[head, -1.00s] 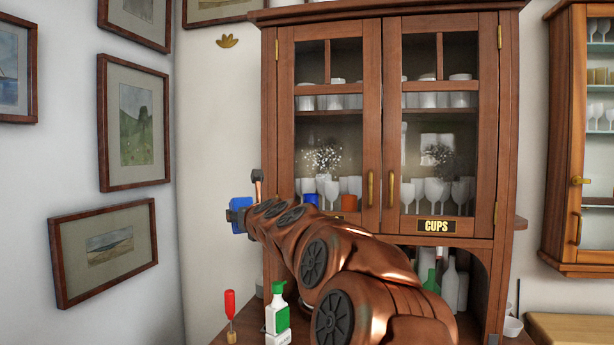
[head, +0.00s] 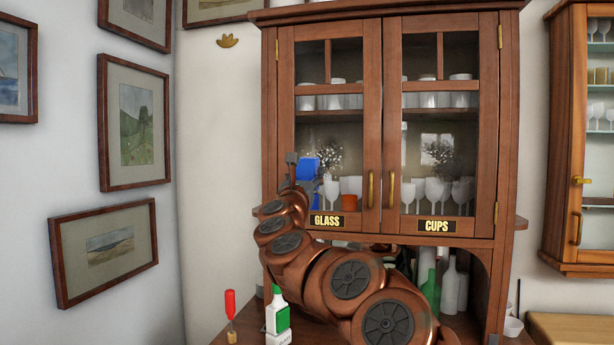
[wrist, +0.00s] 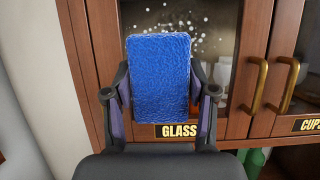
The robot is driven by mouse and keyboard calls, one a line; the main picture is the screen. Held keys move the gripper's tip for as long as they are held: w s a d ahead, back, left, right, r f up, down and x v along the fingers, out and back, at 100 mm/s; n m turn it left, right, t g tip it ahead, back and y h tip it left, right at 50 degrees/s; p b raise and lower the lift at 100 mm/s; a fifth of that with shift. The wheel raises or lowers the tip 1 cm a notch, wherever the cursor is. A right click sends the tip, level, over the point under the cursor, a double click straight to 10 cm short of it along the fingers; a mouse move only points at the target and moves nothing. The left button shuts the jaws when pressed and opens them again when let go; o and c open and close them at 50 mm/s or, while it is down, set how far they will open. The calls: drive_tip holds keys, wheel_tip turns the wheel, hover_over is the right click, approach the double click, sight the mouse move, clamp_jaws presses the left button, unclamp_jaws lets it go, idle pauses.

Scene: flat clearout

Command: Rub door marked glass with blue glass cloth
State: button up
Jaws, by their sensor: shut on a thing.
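The door marked GLASS (head: 372,120) is the left door of the wooden cabinet and is closed. Its label (head: 326,221) reads GLASS, and white spots (head: 324,158) show on its pane. My gripper (wrist: 160,100) is shut on the blue glass cloth (wrist: 160,78), a thick blue pad that stands upright between the fingers. In the head view the cloth (head: 307,170) is in front of the lower left of this pane. I cannot tell whether it touches the glass. In the wrist view the cloth hides part of the pane, and white spots show above and beside it.
The right door, marked CUPS (head: 436,226), is closed. Brass handles (head: 370,189) stick out between the doors. Bottles (head: 450,285) stand under the cabinet at right.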

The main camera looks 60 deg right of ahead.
drive_tip(key=shift+w+d+r+p, duration=0.1)
drive_tip(key=shift+d+p, duration=0.1)
drive_tip(key=shift+d, duration=0.4)
drive_tip(key=shift+w+d+r+p, duration=0.1)
drive_tip(key=shift+d+p, duration=0.05)
drive_tip(key=shift+d, duration=0.4)
drive_tip(key=shift+w+d+f, duration=0.15)
drive_tip(key=shift+w+d, duration=0.25)
drive_tip(key=shift+d, duration=0.3)
drive_tip(key=shift+w+d+p, duration=0.2)
drive_tip(key=shift+d+p, duration=0.05)
drive_tip(key=shift+d, duration=0.25)
drive_tip(key=shift+w+d+p, duration=0.15)
drive_tip(key=shift+d+p, duration=0.05)
drive_tip(key=shift+d, duration=0.3)
drive_tip(key=shift+w+d, duration=0.1)
drive_tip(key=shift+d, duration=0.1)
drive_tip(key=shift+w+d+b, duration=0.15)
drive_tip(key=shift+d+b, duration=0.2)
drive_tip(key=shift+d, duration=0.25)
